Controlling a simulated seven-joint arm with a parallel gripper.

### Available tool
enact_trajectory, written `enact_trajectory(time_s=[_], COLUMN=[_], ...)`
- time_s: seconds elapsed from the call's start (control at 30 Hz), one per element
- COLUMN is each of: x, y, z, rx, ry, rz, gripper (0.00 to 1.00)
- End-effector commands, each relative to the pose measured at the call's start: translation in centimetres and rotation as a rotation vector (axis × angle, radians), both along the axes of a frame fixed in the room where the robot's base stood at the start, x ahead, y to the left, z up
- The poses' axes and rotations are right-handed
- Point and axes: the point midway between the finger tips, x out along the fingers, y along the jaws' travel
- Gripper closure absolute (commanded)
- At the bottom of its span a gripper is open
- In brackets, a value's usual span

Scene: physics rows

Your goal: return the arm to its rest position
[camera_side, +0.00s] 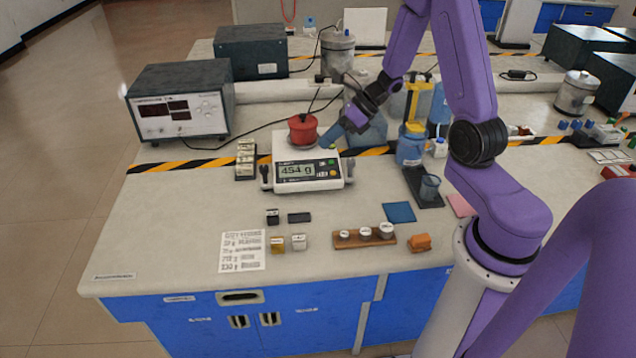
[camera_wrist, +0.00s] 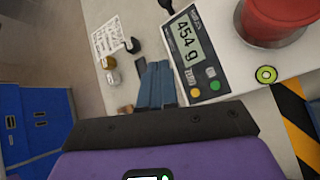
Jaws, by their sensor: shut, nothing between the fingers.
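My purple arm reaches down from the upper right in the side view. My gripper (camera_side: 329,138) has its blue fingers together and empty, just right of a red lidded pot (camera_side: 302,128). The pot stands on the pan of a white balance (camera_side: 307,173), whose display reads 454 g. In the wrist view my gripper's closed blue fingers (camera_wrist: 157,84) point over the bench beside the balance (camera_wrist: 196,50). The red pot (camera_wrist: 276,22) is at the top right there. I cannot tell the exact gap between the fingertips and the pot.
A row of small weights in a wooden block (camera_side: 365,236) and an orange block (camera_side: 419,243) lie at the front. A grey instrument box (camera_side: 180,102) stands left.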

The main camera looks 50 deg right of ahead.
Motion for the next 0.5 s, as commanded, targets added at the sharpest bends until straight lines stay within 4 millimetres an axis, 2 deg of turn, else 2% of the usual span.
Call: enact_trajectory(time_s=[0.1, 0.2, 0.4, 0.5], x=[-1.4, -3.3, -8.2, -10.9], y=[4.5, 7.8, 12.9, 14.6], z=[1.5, 2.5, 4.2, 4.9], rx=[-0.073, -0.132, -0.233, -0.279], ry=[-0.076, -0.146, -0.299, -0.383], rz=[0.293, 0.547, 1.047, 1.294], gripper=[1.0, 1.0, 1.0, 1.0])
